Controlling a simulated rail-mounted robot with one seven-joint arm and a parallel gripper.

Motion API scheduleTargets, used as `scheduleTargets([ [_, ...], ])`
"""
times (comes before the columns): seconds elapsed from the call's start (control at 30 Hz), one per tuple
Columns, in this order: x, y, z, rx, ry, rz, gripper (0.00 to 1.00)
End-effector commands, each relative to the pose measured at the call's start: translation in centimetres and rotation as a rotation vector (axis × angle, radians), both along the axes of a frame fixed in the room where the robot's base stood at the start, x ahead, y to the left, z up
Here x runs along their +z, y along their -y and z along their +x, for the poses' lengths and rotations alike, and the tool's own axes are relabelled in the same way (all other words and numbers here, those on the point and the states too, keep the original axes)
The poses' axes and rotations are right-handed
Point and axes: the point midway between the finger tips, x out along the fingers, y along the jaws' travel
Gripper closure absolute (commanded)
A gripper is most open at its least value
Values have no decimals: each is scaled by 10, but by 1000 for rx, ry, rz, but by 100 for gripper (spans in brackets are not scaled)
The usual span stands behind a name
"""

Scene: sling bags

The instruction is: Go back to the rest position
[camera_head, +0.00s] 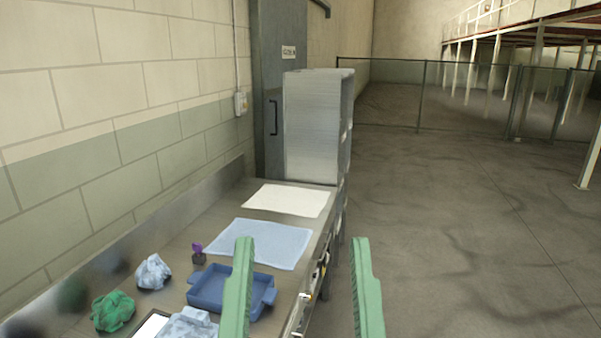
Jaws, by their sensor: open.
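My gripper (303,240) shows at the bottom middle as two long green fingers pointing away from me. The fingers are wide apart, with nothing between them. The left finger overlaps the view of the workbench and hides part of a blue tray (207,293). The right finger stands over the view of the bare floor to the right of the bench. The rest of my arm is out of view.
The metal bench along the left wall bears a light blue cloth (262,244), a white cloth (288,200), a crumpled green cloth (113,311), and a crumpled pale blue cloth (153,272). A grey cabinet (312,128) stands behind. The floor at right is clear.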

Motion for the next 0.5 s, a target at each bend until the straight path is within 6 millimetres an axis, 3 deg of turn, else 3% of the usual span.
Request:
scheduleTargets([
  [0.03, 58, 0, 1, 2, -2, 1, 41],
  [0.4, 245, -3, 2, 16, -9, 5, 41],
  [0.5, 282, -4, 2, 18, -10, 5, 41],
])
